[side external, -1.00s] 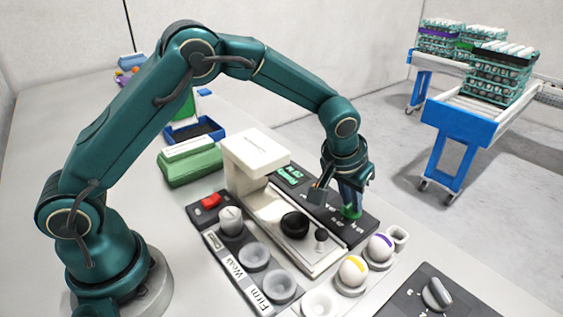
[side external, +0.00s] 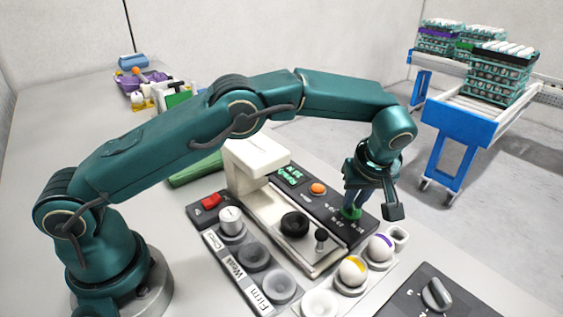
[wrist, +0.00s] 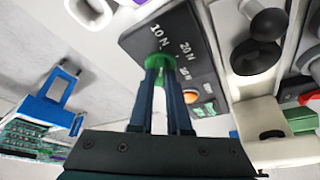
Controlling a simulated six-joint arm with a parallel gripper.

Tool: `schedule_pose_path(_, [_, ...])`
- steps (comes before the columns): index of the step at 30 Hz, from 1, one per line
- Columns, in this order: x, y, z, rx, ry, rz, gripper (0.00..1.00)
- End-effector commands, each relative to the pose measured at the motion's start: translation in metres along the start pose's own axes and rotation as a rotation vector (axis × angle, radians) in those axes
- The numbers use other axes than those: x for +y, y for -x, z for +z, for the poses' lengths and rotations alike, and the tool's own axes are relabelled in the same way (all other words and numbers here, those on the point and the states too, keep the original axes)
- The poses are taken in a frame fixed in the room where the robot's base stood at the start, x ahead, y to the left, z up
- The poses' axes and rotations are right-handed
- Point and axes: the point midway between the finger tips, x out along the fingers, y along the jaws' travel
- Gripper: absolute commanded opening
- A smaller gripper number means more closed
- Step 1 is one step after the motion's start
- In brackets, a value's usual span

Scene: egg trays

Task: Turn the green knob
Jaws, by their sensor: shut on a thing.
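The green knob (side external: 351,213) sits on the dark control panel (side external: 332,204), on its right part in the side view. In the wrist view the green knob (wrist: 157,62) shows at the fingertips, next to the "10 N" mark. My gripper (side external: 354,205) points down at the panel. Its two fingers (wrist: 161,72) are close together and shut on the knob, partly hiding it. An orange button (side external: 318,188) is on the same panel, left of the knob.
A white press-like device (side external: 257,162) stands left of the panel. Eggs with yellow (side external: 352,271) and purple (side external: 381,247) bands sit in cups in front. A black panel with a grey knob (side external: 436,294) lies at the lower right. Blue carts stand behind.

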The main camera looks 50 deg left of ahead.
Motion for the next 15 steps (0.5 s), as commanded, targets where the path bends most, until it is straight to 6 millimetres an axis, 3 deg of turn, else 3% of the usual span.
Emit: schedule_pose_path(15, [0.0007, 0.0008, 0.0, -0.001, 0.104, -0.043, 0.0])
